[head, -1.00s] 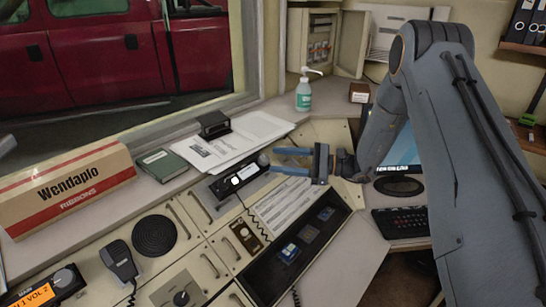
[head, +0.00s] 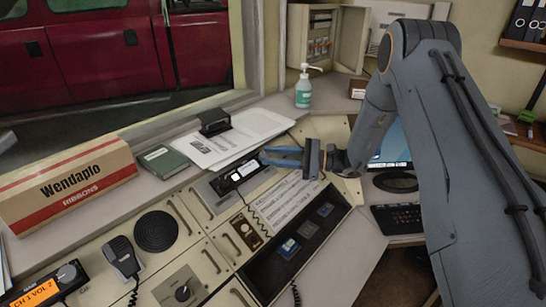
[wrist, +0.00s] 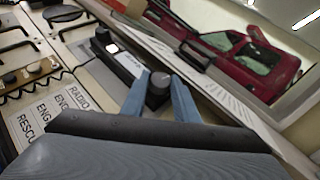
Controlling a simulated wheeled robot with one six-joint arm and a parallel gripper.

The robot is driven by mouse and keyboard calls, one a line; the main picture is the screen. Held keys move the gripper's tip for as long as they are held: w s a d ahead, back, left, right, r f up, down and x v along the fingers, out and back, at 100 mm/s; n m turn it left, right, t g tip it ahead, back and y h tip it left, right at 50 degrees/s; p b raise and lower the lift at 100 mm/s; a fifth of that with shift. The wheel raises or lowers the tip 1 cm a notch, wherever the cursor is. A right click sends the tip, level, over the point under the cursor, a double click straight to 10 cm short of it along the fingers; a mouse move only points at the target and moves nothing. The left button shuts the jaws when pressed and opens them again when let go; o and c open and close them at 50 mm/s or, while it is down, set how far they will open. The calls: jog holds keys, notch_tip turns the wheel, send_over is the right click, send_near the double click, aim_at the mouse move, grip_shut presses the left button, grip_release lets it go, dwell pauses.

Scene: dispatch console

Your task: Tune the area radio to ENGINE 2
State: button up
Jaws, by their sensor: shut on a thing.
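A dark radio (head: 226,182) with a small white lit display sits at the back of the console, below the papers. In the wrist view the radio (wrist: 112,58) has a dark round knob (wrist: 157,92) at its near end. My gripper (head: 264,156) reaches in from the right, its blue fingers on either side of that knob and shut on it. The fingers hide the knob in the head view. The display text is too small to read. A printed card (head: 285,207) lies beside the radio; in the wrist view, parts of RADIO, ENG and RESCU show on it.
A second radio (head: 40,292) with an orange CH 1 VOL 2 display is at the lower left, near a hand microphone (head: 122,258). A Wendaplo box (head: 65,185), a green book (head: 166,163), a sanitizer bottle (head: 303,92) and a black punch (head: 214,123) stand around the console.

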jog(key=shift+w, duration=0.15)
jog(key=n+g+b, duration=0.3)
jog(key=n+g+h+b, duration=0.1)
jog(key=b, duration=0.1)
jog(key=shift+w, duration=0.35)
jog(key=n+g+b, duration=0.1)
jog(key=n+g+h+b, duration=0.1)
jog(key=b, duration=0.1)
jog(key=n+g+h+b, duration=0.1)
jog(key=n, duration=0.1)
jog(key=shift+w+r+g, duration=0.2)
jog(key=shift+r+g, duration=0.1)
jog(key=shift+r+h+b, duration=0.1)
jog(key=shift+h+b, duration=0.2)
jog(key=shift+b, duration=0.05)
jog(key=o, duration=1.1)
jog(key=shift+a, duration=0.1)
jog(key=shift+c, duration=0.2)
notch_tip(320, 180, up, 10)
jog(key=b, duration=0.2)
